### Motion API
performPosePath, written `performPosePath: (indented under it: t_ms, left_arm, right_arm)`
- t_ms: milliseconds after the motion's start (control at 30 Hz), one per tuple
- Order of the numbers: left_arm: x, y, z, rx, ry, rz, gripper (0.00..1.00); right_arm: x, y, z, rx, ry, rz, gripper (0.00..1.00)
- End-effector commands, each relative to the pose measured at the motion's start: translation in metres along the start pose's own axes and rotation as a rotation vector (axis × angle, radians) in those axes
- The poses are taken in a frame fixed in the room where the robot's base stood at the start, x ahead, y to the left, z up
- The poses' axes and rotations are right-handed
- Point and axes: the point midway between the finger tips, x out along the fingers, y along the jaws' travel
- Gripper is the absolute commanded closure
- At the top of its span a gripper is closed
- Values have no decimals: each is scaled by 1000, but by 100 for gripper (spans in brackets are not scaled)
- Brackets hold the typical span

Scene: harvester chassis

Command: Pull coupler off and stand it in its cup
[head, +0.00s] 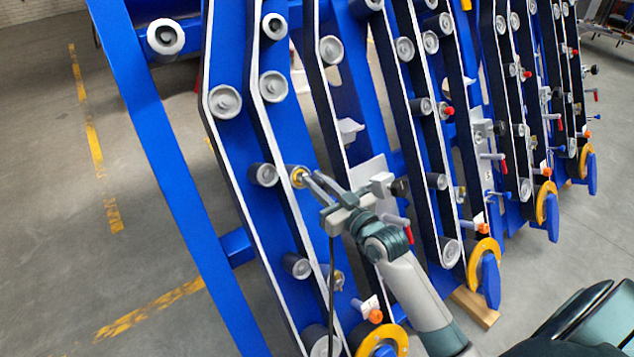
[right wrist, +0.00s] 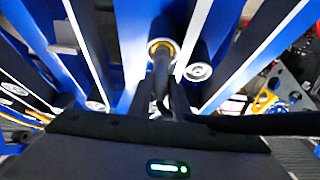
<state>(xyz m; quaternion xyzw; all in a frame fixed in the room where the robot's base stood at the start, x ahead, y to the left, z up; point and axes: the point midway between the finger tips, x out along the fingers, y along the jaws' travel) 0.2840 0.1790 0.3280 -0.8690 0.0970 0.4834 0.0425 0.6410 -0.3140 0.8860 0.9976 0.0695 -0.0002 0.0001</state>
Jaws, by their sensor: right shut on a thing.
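The coupler (head: 299,176) shows as a small brass-coloured ring at the blue frame, just above and right of a grey roller. My right gripper (head: 315,184) is shut on it, its fingers reaching up and left from the lower right. In the right wrist view, the coupler's brass ring (right wrist: 160,49) shows beyond the dark fingers of my right gripper (right wrist: 165,92). I cannot tell whether the coupler is still seated on its fitting. I cannot make out its cup for certain. My left gripper is not in view.
Blue frame rails (head: 232,160) with white edges and grey rollers (head: 225,101) run close around the gripper. A black knob (head: 399,187) and a red handle (head: 406,230) sit close to my right wrist. Open floor (head: 50,200) lies at the left.

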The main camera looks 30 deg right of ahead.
Motion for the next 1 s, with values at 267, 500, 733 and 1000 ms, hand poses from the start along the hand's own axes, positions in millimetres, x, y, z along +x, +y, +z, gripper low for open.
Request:
performPosePath:
  t_ms: [267,500,733,1000]
  left_arm:
    - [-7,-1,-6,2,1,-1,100]
    - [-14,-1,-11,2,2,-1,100]
    - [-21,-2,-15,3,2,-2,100]
    - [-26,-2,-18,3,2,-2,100]
  right_arm:
    - [-6,0,-6,-1,1,0,100]
    - [-15,0,-11,0,0,0,100]
    - [-24,0,-15,0,0,0,100]
    - [-31,0,-19,-1,2,0,100]
